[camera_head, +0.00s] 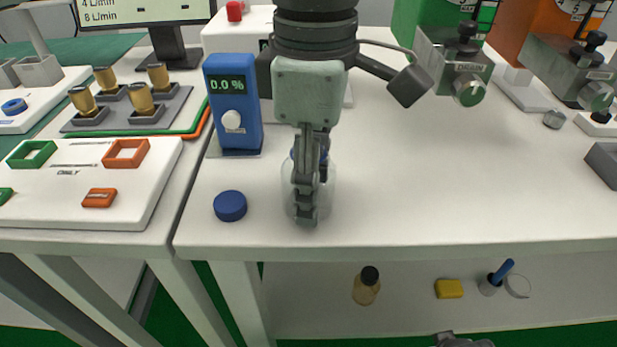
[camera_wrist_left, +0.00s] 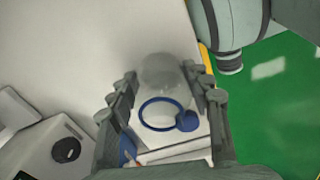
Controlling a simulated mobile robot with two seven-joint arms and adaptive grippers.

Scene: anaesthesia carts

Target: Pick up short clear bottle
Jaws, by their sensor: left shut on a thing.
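The short clear bottle (camera_head: 328,192) stands on the white table near its front edge. It is see-through, with blue at its top. My left gripper (camera_head: 306,215) comes down over it from above and is shut on it, hiding its middle. In the left wrist view the clear bottle (camera_wrist_left: 158,72) shows between the two fingers of the left gripper (camera_wrist_left: 160,95), with a blue ring (camera_wrist_left: 146,123) around its opening. Only a grey sliver at the bottom edge of the head view may be my right gripper (camera_head: 462,341); its fingers cannot be made out.
A round blue cap (camera_head: 230,206) lies left of the bottle. A blue box reading 0.0 % (camera_head: 233,105) stands behind the cap. A lower shelf holds a brown bottle (camera_head: 366,288) and a yellow block (camera_head: 449,289).

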